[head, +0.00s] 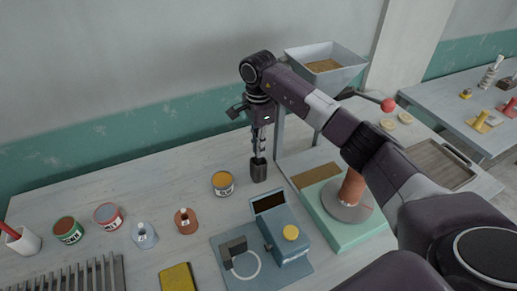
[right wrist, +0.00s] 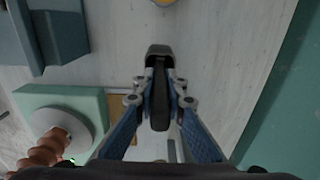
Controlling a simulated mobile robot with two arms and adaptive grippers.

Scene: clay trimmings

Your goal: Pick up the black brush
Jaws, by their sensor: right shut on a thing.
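The black brush (head: 259,171) is at the back middle of the work table, below my right arm. My right gripper (head: 258,156) points down and is shut on it. In the right wrist view the dark brush (right wrist: 159,55) sits between the two blue-sided fingers of the right gripper (right wrist: 160,100). Its lower end is at or close to the table top; I cannot tell whether it touches. My left gripper is not in view.
A tin with orange contents (head: 223,183) stands just left of the brush. A blue machine (head: 285,232) is in front. A green-based stand with a terracotta column (head: 352,187) and a grey hopper (head: 325,60) are to the right. The table's back left is clear.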

